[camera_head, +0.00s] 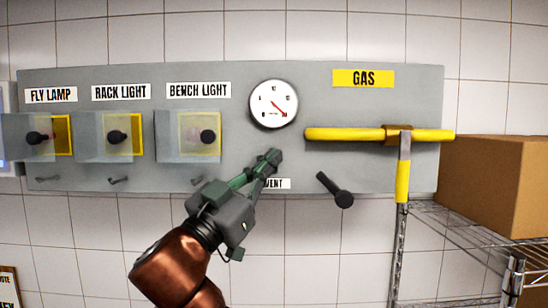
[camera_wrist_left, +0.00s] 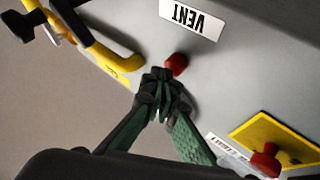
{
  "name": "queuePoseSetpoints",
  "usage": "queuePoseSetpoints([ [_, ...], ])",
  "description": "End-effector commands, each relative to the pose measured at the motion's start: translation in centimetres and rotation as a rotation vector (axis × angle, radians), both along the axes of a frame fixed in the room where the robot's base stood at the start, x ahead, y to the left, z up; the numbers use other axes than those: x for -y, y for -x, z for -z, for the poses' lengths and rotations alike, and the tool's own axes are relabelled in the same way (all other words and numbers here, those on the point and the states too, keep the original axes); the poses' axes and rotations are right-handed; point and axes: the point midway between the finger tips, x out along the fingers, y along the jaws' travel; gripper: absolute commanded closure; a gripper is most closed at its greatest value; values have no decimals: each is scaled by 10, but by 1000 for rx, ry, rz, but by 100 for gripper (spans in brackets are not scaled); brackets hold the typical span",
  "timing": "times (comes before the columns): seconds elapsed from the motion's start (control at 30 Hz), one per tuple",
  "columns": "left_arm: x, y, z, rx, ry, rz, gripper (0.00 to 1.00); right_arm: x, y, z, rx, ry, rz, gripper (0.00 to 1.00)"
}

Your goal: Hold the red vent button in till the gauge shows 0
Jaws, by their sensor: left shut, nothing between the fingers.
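The red vent button (camera_wrist_left: 177,63) shows in the left wrist view, beside the VENT label (camera_wrist_left: 188,20). In the head view my left gripper hides the button, and part of the label (camera_head: 279,184) shows just under the fingertips. My left gripper (camera_head: 272,158) is shut and empty, with its tips up at the panel below the gauge. In the left wrist view the fingertips (camera_wrist_left: 160,82) are right at the button's edge; I cannot tell whether they touch it. The round white gauge (camera_head: 273,103) has its red needle pointing to the lower right; its numbers are too small to read surely.
On the grey panel, a yellow gas pipe (camera_head: 350,134) with a yellow-ended lever (camera_head: 403,170) and a black knobbed lever (camera_head: 338,192) lie to the right. Clear-covered switches (camera_head: 188,136) line the left. A cardboard box (camera_head: 495,185) stands on a wire shelf at right.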

Motion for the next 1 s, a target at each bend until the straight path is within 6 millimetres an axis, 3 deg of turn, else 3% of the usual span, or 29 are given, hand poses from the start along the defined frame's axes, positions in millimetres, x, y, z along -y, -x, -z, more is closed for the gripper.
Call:
queuePoseSetpoints([
  [1.0,0,-9,0,-1,0,-1,100,3,0,-2,0,3,-1,66],
])
